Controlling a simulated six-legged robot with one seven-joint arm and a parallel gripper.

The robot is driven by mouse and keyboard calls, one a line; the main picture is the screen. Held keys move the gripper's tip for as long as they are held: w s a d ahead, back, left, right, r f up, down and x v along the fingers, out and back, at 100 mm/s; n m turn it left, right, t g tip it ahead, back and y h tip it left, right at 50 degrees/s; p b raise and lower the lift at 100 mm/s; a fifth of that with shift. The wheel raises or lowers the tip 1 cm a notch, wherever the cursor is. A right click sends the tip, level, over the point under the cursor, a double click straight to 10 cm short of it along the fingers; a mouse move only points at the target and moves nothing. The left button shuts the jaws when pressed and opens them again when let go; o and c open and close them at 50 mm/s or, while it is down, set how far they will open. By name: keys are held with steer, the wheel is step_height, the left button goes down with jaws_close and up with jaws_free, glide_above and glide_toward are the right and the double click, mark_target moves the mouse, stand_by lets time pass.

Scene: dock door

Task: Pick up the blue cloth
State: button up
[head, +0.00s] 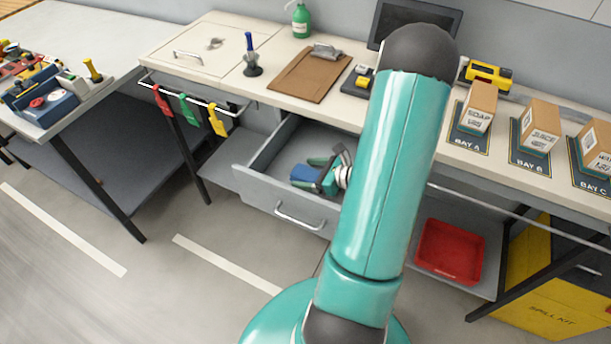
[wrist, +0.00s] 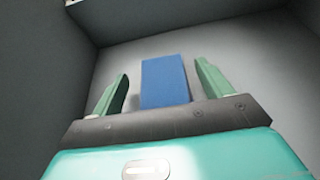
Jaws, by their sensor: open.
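The blue cloth (wrist: 165,80) is a folded rectangular block lying on the floor of the open grey drawer (head: 262,197). It also shows in the head view (head: 302,173), partly hidden by my gripper. My gripper (wrist: 163,85) is inside the drawer with its two green fingers apart, one on each side of the cloth. In the wrist view there are gaps between the fingers and the cloth. The near end of the cloth is hidden behind the gripper's dark palm bar. In the head view my gripper (head: 310,167) reaches in from the right.
The drawer walls stand close around my gripper. Red, green and yellow tags (head: 189,110) hang at left. A red tray (head: 450,252) sits low at right.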

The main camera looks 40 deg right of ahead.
steer(key=shift+x, duration=1.15)
steer(key=c, duration=1)
steer(key=shift+c, duration=0.3)
steer(key=shift+r, duration=0.15)
